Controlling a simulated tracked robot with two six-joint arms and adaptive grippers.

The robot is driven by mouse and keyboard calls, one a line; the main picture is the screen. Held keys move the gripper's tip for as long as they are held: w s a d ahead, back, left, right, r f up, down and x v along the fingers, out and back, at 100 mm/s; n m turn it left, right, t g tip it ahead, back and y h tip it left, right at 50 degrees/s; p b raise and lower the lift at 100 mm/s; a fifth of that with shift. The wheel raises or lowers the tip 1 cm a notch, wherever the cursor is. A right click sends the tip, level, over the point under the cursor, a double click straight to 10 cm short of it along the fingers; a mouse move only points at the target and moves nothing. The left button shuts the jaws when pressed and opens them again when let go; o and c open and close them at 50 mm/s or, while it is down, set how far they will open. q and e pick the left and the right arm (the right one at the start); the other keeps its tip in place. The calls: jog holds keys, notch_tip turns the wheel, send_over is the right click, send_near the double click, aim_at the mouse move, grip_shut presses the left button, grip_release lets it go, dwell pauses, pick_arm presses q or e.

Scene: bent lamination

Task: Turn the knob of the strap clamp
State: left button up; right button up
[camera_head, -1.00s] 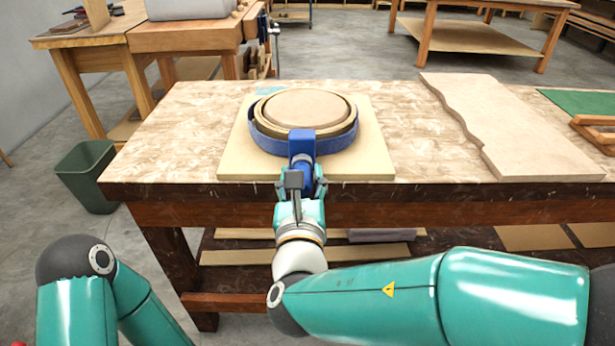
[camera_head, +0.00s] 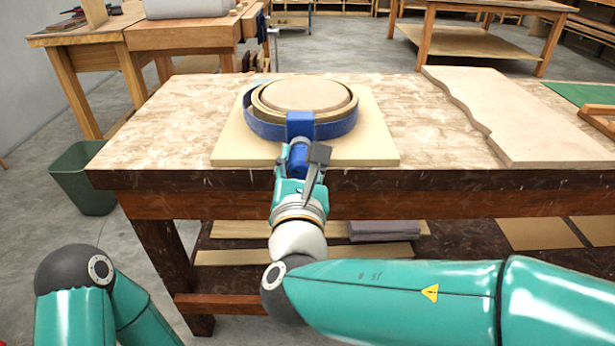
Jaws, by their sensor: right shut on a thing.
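The strap clamp's blue strap (camera_head: 262,129) runs around a round wooden lamination (camera_head: 304,95) on a square board on the workbench. Its blue block (camera_head: 300,124) faces me at the front of the ring. The blue knob (camera_head: 299,158) sticks out from the block toward me. My right gripper (camera_head: 300,167) is shut on the knob at the bench's front edge, with its fingers on either side and partly hiding it. The gripper is rolled, with one dark finger at the upper right. My left gripper is out of view; only my left arm shows at the lower left.
The square board (camera_head: 375,145) lies on the workbench (camera_head: 430,130). A wavy-edged wooden board (camera_head: 530,115) lies on the right, near a green mat (camera_head: 582,94). A green bin (camera_head: 84,180) stands on the floor at left. The bench top between the boards is clear.

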aim_at(300, 151)
jog(key=shift+f+m+b, duration=0.25)
jog(key=shift+m+b, duration=0.75)
jog(key=shift+b, duration=0.25)
jog(key=shift+r+m+b, duration=0.2)
jog(key=shift+m+b, duration=0.4)
jog(key=shift+b, duration=0.05)
jog(key=o, duration=1.2)
jog(key=shift+c, duration=0.2)
notch_tip(300, 151, up, 10)
